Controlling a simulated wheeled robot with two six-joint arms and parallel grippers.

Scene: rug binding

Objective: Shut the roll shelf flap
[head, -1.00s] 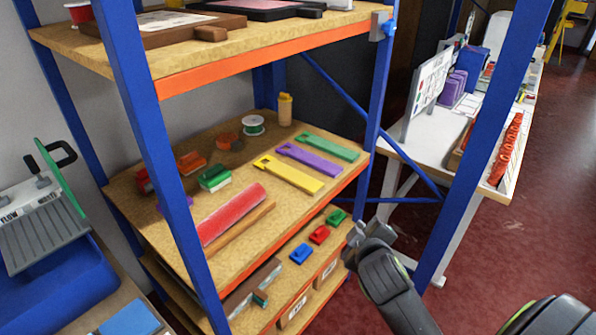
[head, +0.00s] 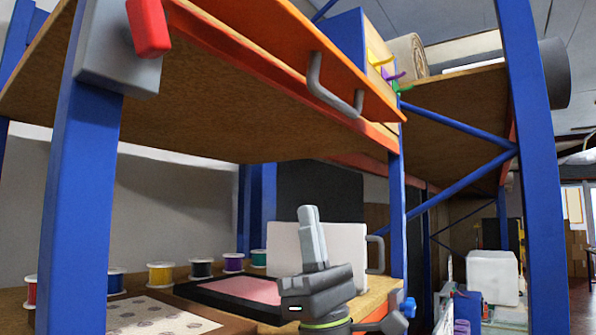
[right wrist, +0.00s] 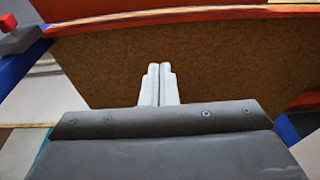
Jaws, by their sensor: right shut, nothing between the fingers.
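The orange flap (head: 285,32) is at the top of the head view, along the front of the high shelf. A grey bar handle (head: 332,95) is on its face. It looks tilted outward, and its upper part is cut off by the frame. My right gripper (head: 308,212) points up below the shelf, shut and empty, apart from the flap and handle. In the right wrist view its closed fingers (right wrist: 158,82) stand before the brown shelf underside, below an orange edge (right wrist: 190,17). My left gripper is not in view.
A blue post (head: 75,190) with a grey block and red piece (head: 148,27) stands at left. Another blue post (head: 532,180) stands at right. Several thread spools (head: 160,273) and a white panel (head: 345,245) are on the lower shelf. A beige roll (head: 408,55) is above.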

